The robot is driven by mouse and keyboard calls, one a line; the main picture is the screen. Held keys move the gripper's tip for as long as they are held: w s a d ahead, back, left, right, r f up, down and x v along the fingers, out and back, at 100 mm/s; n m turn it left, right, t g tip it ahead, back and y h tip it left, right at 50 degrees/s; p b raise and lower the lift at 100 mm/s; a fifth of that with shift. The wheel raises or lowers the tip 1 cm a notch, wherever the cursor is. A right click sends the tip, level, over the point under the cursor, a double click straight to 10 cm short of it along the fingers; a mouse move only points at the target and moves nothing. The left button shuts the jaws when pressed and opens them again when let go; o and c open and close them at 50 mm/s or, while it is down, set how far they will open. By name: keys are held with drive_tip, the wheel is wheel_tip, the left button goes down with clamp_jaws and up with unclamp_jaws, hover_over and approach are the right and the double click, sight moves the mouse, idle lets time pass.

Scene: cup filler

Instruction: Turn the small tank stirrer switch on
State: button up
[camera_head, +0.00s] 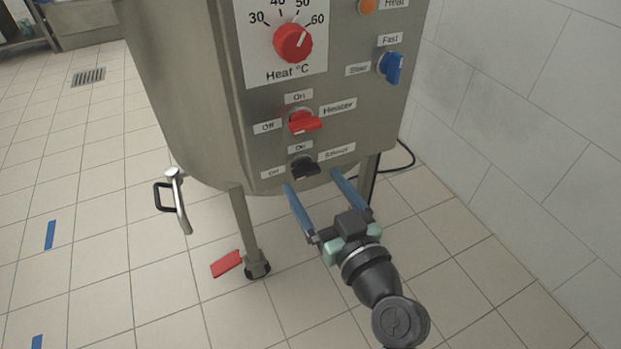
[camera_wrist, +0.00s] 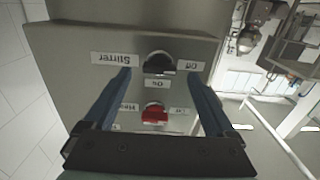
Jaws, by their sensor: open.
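The stirrer switch is a black rotary knob (camera_head: 304,167) low on the metal tank's control panel (camera_head: 330,92). It has an "On" label above it, "Off" to its left and a "Stirrer" label to its right. In the wrist view the knob (camera_wrist: 158,64) appears upside down, between my two blue fingers. I cannot tell exactly which label its handle points at. My gripper (camera_head: 312,180) is open and empty, with its fingertips just below and to either side of the knob. It also shows in the wrist view (camera_wrist: 160,76). No contact is visible.
A red heater switch (camera_head: 304,122) sits just above the stirrer knob. A blue speed switch (camera_head: 391,67) and red heat dial (camera_head: 293,43) are higher up. A tap with a handle (camera_head: 176,200) juts out at left. A tiled wall (camera_head: 510,100) stands at right.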

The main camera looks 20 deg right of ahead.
sight(306, 171)
drive_tip(key=shift+w, duration=1.4)
drive_tip(key=c, duration=1.4)
